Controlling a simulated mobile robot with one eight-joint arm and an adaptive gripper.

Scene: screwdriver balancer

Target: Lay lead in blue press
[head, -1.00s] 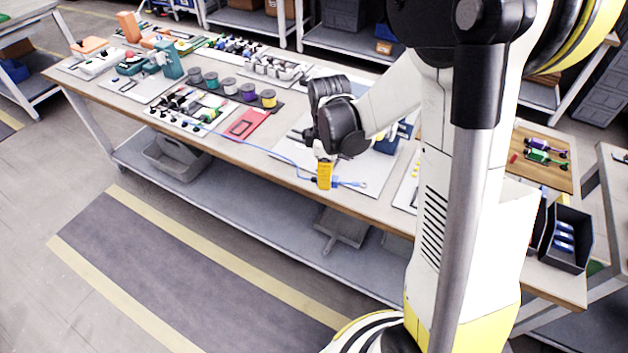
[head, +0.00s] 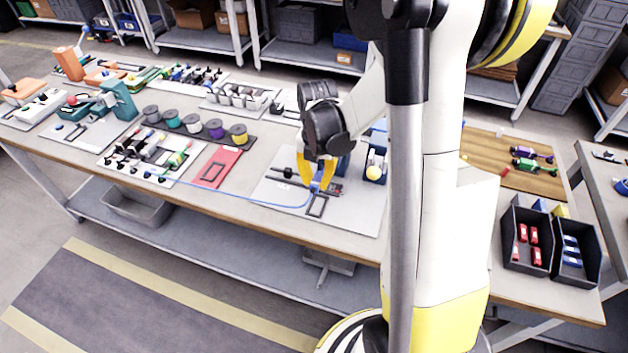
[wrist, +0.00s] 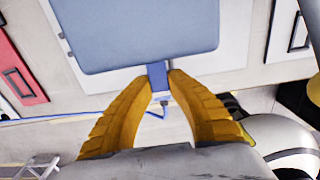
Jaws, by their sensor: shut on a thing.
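My gripper (head: 316,187) has yellow fingers and is shut on the end of the thin blue lead (head: 240,197). It holds that end above a pale grey mat. In the wrist view the fingers (wrist: 160,82) pinch a small blue piece, and the lead's cord (wrist: 65,117) trails off to the left. The blue press (head: 376,154) is behind the gripper on the mat, partly hidden by my arm. In the wrist view a broad blue plate (wrist: 135,35), apparently the press's top, is just beyond the fingertips; I cannot tell whether the held piece touches it.
A red plate (head: 214,168) and a row of spools (head: 195,122) lie to the left. Dark bins (head: 527,240) with red and blue parts stand at the right. A black rectangular outline (head: 317,205) on the mat is below the gripper.

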